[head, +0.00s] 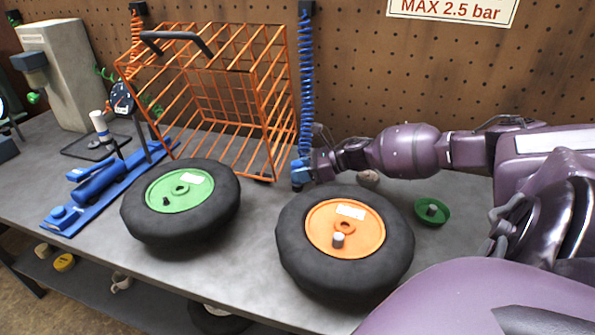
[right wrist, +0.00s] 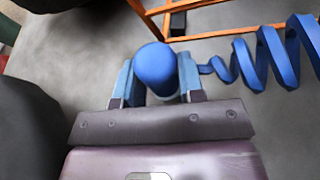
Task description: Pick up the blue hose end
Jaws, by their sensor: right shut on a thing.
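The blue coiled hose (head: 306,85) hangs from a dark holder on the pegboard, and its lower end is at my right gripper. In the right wrist view the blue hose end (right wrist: 156,68) sits between the two fingers of my right gripper (right wrist: 160,82), which is shut on it. The coil (right wrist: 262,58) runs off to the right from it. In the head view the right gripper (head: 302,172) is low over the bench, beside the orange cage's front right corner; the hose end is mostly hidden there. My left gripper is not in view.
An orange wire cage (head: 215,95) stands just left of the gripper. A wheel with an orange hub (head: 345,228) lies in front of it, and one with a green hub (head: 180,190) lies left. A green cap (head: 432,212) and a pegboard (head: 440,85) are close by.

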